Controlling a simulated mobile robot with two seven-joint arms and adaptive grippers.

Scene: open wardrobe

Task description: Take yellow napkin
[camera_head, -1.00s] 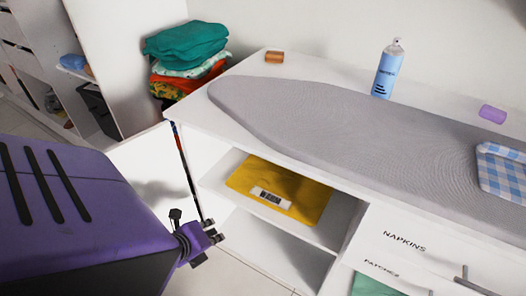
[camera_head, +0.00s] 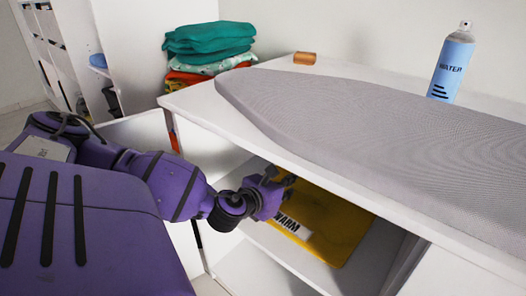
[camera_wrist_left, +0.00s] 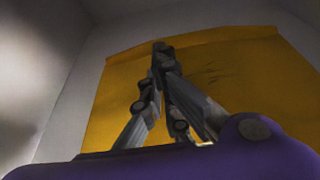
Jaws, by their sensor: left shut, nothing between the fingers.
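The yellow napkin (camera_head: 345,218) lies flat on the upper open shelf of the white cabinet, under the ironing board. A white label reading "WARM" (camera_head: 292,222) shows at its front edge. My left gripper (camera_head: 284,180) reaches into the shelf opening from the left, at the napkin's left part. The gripper hides some of the napkin there. In the left wrist view the fingers (camera_wrist_left: 163,50) are shut and empty, in front of the yellow napkin (camera_wrist_left: 235,70). I cannot tell whether they touch it. My right gripper is not in view.
The grey ironing board (camera_head: 350,120) overhangs the shelf from above. The white cabinet top (camera_head: 200,98) carries a blue spray can (camera_head: 451,65) and a small brown item (camera_head: 304,58). Folded cloths (camera_head: 208,45) are stacked behind. The lower shelf (camera_head: 250,268) looks empty where visible.

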